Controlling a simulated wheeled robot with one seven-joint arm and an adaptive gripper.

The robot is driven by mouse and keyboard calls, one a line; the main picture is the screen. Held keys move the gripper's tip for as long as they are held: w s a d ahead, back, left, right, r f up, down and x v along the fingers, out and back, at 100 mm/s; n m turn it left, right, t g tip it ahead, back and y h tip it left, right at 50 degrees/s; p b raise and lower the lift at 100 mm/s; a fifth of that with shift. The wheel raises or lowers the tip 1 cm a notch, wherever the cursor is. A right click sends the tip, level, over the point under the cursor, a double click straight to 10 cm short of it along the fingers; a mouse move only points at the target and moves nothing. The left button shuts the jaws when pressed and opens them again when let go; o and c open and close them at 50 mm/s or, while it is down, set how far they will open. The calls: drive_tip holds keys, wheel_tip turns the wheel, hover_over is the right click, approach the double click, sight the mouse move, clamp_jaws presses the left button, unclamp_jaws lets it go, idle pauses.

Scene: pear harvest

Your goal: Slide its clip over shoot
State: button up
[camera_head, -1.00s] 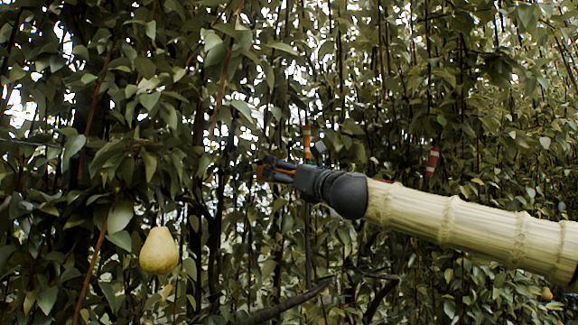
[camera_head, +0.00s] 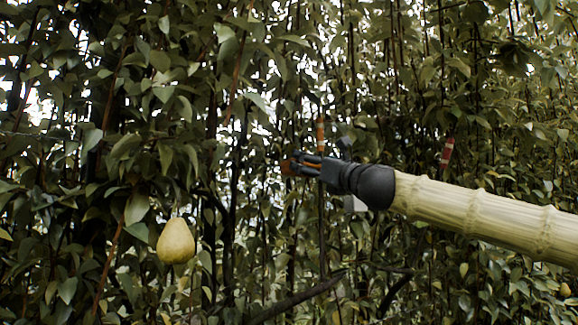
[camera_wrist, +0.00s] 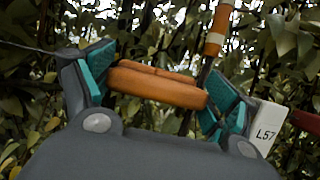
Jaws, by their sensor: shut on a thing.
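My gripper (camera_head: 303,164) is shut on an orange-brown rounded piece (camera_wrist: 155,86), which looks like the clip and lies across between the teal finger pads. A white tag marked L57 (camera_wrist: 267,128) is beside the right finger in the wrist view, and a pale tag (camera_head: 355,203) shows below my gripper in the head view. Whether the tag joins the clip is hidden. An upright shoot with an orange and white band (camera_wrist: 218,30) stands behind the right finger; its band also shows just above my gripper in the head view (camera_head: 321,135). I cannot tell whether the clip touches the shoot.
Dense leaves and thin dark stems surround my gripper. A yellow pear (camera_head: 176,241) hangs at the lower left. A red and white banded marker (camera_head: 447,153) is at the right, above my arm. A dark branch (camera_head: 300,298) slants below my gripper.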

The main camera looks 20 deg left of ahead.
drive_tip(key=w+d, duration=0.3)
drive_tip(key=shift+w, duration=0.15)
drive_tip(key=shift+r, duration=0.15)
drive_tip(key=shift+d, duration=0.1)
drive_tip(key=o, duration=1.3)
drive_tip(key=shift+c, duration=0.2)
drive_tip(key=shift+w, duration=0.15)
drive_tip(key=shift+s+f, duration=0.2)
drive_tip(key=v, duration=1.1)
drive_tip(key=shift+s+d+f, duration=0.15)
drive_tip(key=shift+s+d, duration=0.05)
drive_tip(key=shift+d, duration=0.15)
